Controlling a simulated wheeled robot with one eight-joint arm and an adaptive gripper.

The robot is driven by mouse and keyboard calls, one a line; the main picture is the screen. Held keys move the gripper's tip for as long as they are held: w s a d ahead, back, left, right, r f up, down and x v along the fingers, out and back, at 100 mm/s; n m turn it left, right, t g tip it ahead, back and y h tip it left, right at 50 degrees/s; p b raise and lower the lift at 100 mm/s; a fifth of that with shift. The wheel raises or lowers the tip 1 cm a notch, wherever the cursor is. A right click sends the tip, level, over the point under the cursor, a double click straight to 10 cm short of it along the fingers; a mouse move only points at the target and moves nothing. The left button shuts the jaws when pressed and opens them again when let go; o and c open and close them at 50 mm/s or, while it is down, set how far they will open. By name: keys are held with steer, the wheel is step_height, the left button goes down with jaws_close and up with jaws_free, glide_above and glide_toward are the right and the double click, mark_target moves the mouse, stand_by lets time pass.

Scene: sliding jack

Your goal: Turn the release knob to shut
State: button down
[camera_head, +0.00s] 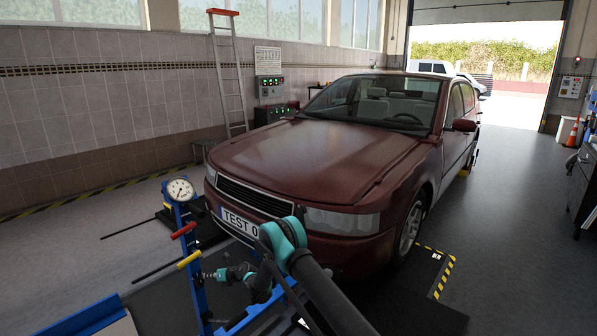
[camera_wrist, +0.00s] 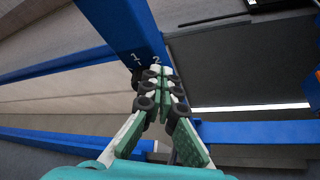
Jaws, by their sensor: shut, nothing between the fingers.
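The blue jack (camera_head: 186,217) stands in front of the red car and carries a round white gauge, a red-handled lever (camera_head: 183,230) and a yellow-handled lever (camera_head: 189,260). My gripper (camera_head: 207,276) is shut beside the jack's blue post, just below the yellow handle. In the wrist view my gripper (camera_wrist: 159,80) has its fingers together, with their tips at the blue post (camera_wrist: 118,25) near the white numbers 1 and 2. I cannot make out the release knob; the fingers may cover it. I cannot tell whether the tips touch the post.
The red car (camera_head: 310,155) stands close behind the jack, its bumper near my arm. A blue rail (camera_wrist: 255,132) crosses the right of the wrist view. Blue beams also run along its left. Open floor (camera_head: 515,200) lies right of the car.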

steer(key=shift+s+a+f, duration=0.1)
steer(key=shift+s+a, duration=0.05)
stand_by(0.4)
steer(key=shift+s+a+r, duration=0.35)
steer(key=shift+s+r, duration=0.1)
steer(key=shift+s+a+r, duration=0.15)
steer(key=shift+s+a, duration=0.2)
steer(key=shift+s, duration=0.05)
stand_by(0.7)
steer(key=shift+r, duration=0.35)
steer(key=shift+s+d, duration=0.95)
steer(key=shift+d, duration=0.25)
steer(key=shift+s+d, duration=0.9)
steer(key=shift+d, duration=0.25)
